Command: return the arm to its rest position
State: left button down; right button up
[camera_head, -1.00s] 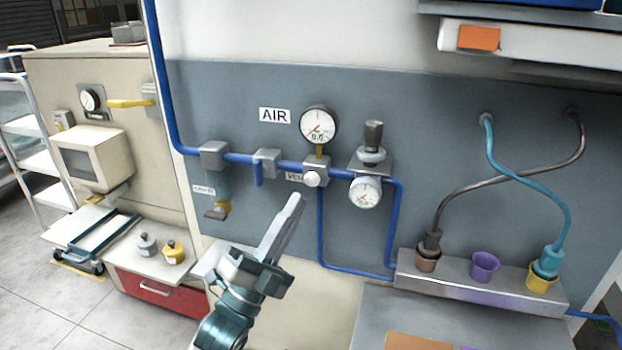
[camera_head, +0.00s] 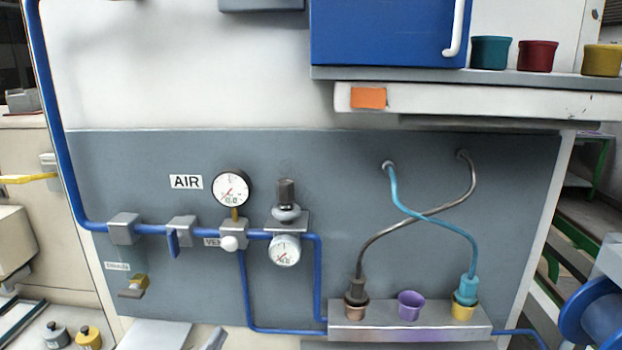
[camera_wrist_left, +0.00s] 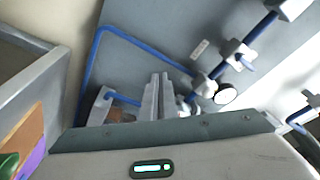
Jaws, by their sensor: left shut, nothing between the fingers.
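Only the tip of my left gripper (camera_head: 215,339) shows at the bottom edge of the head view, in front of the lower part of the grey air panel (camera_head: 130,185). In the left wrist view, the two grey fingers of my left gripper (camera_wrist_left: 159,97) lie together, shut and empty. Beyond them are the blue pipe (camera_wrist_left: 258,28) and a round gauge (camera_wrist_left: 225,94); I cannot tell the exact gap. My right gripper is in neither view.
The panel carries a pressure gauge (camera_head: 231,188), a white vent knob (camera_head: 229,243) and a regulator (camera_head: 286,215). A metal block (camera_head: 386,334) with brown, purple and yellow sockets juts out below. A shelf (camera_head: 450,98) overhangs at upper right. A blue reel (camera_head: 600,318) stands at far right.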

pick_arm(q)
jog(key=s+a+f+n+g+y, duration=0.1)
jog(key=s+f+n+g+y, duration=0.25)
jog(key=f, duration=0.55)
jog(key=s+a+f+n+g+h, duration=0.1)
jog(key=s+f+n+g, duration=0.25)
jog(key=s+f, duration=0.45)
jog(key=s+a+f+n+g+y, duration=0.1)
jog(key=s+f+n+g, duration=0.1)
jog(key=s+f+g, duration=0.5)
jog(key=s+a+f+n+g+y, duration=0.15)
jog(key=s+f, duration=0.25)
jog(key=s, duration=0.7)
notch_tip(320, 180, down, 27)
jog(key=g, duration=0.1)
jog(key=s+a+f+g+b, duration=0.1)
jog(key=s+a+f, duration=0.1)
jog(key=s+f, duration=1.7)
jog(key=shift+s+a+f+h+b, duration=0.2)
jog(key=shift+s+f+h+b, duration=0.15)
jog(key=shift+f, duration=0.6)
